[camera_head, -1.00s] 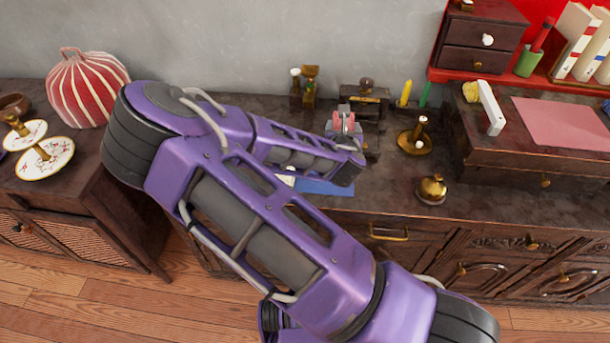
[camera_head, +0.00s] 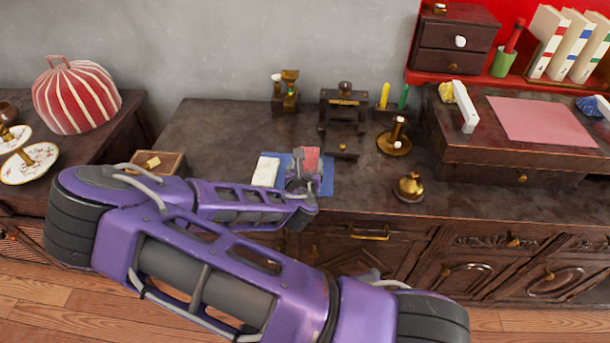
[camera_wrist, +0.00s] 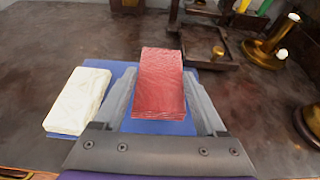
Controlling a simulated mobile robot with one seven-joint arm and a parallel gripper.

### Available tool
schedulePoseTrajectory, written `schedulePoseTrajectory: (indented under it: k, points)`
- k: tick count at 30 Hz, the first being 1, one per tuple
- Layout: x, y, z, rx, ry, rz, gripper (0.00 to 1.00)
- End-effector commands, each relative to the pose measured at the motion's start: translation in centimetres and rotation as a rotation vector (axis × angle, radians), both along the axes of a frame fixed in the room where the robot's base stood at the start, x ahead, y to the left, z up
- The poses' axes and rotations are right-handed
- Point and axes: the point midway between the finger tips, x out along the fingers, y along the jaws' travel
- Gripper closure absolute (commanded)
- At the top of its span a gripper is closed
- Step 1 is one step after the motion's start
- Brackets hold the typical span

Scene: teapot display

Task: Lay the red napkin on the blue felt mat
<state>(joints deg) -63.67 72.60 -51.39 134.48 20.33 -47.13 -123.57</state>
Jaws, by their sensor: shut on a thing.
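The red napkin (camera_wrist: 158,82) is a folded, flat red rectangle between the two grey fingers of my gripper (camera_wrist: 160,76), over the blue felt mat (camera_wrist: 122,72) in the wrist view. My gripper is shut on it. Whether the napkin touches the mat or hangs just above it I cannot tell. In the head view the napkin (camera_head: 312,155) shows at the end of my gripper (camera_head: 304,164), and the mat (camera_head: 328,180) shows around it. The mat's near part is partly hidden by my gripper.
A cream folded block (camera_wrist: 78,98) lies at the mat's left side. A brass bell (camera_head: 409,187) and a brass candlestick (camera_head: 395,140) stand to the right. A small dark stand (camera_head: 343,112) is behind the mat. The dark top (camera_head: 215,125) is clear at back left.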

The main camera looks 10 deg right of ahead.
Motion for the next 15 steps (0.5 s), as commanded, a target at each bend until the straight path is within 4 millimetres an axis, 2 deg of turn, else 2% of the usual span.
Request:
schedulePoseTrajectory:
  k: [7, 15]
  points:
    - [0.0, 0.0, -3.4, -0.002, 0.003, 0.0, 0.81]
    - [0.0, 0.0, -3.6, 0.0, 0.0, 0.0, 0.81]
